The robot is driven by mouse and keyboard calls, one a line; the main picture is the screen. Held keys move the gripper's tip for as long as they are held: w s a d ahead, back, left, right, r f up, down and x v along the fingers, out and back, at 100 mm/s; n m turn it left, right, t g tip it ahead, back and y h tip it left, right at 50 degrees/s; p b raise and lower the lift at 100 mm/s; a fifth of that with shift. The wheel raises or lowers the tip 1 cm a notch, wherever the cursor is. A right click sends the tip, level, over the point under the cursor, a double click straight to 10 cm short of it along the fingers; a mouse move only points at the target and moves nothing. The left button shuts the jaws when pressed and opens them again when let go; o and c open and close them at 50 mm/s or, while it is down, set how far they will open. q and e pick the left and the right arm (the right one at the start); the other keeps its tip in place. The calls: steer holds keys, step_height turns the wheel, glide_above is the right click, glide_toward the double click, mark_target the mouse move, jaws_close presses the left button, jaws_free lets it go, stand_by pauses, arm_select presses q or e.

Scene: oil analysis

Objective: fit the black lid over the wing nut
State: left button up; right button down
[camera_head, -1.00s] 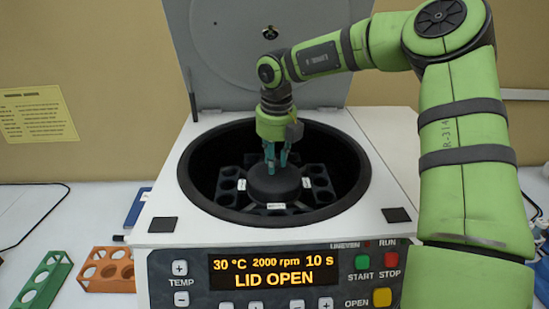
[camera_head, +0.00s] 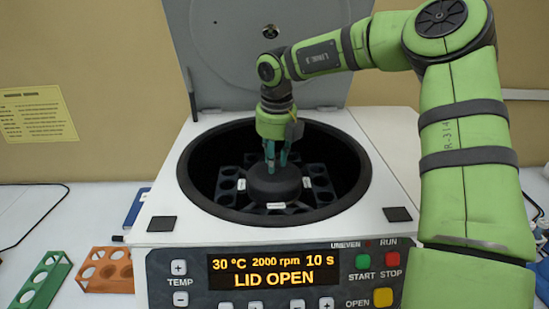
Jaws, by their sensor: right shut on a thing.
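The black lid (camera_head: 275,186) is a round dark cap at the middle of the rotor (camera_head: 228,186), inside the open centrifuge bowl. My right gripper (camera_head: 276,166) points straight down over it, with its teal fingers shut on the top of the lid. The wing nut does not show; the middle of the rotor is hidden under the lid. I cannot tell whether the lid rests on the rotor or hangs just above it. My left gripper is not in view.
The centrifuge (camera_head: 385,150) has its grey hinged cover (camera_head: 230,60) raised behind the bowl. Its display reads LID OPEN. The dark bowl rim surrounds the gripper. An orange rack (camera_head: 104,270) and a green rack (camera_head: 42,280) lie at the left.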

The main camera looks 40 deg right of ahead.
steer(key=shift+f+b, duration=0.15)
steer(key=shift+b, duration=0.75)
stand_by(1.4)
stand_by(0.4)
steer(key=c, duration=0.9)
jaws_free()
steer(key=o, duration=0.5)
steer(key=shift+r+p, duration=2.2)
steer(key=shift+r, duration=1.35)
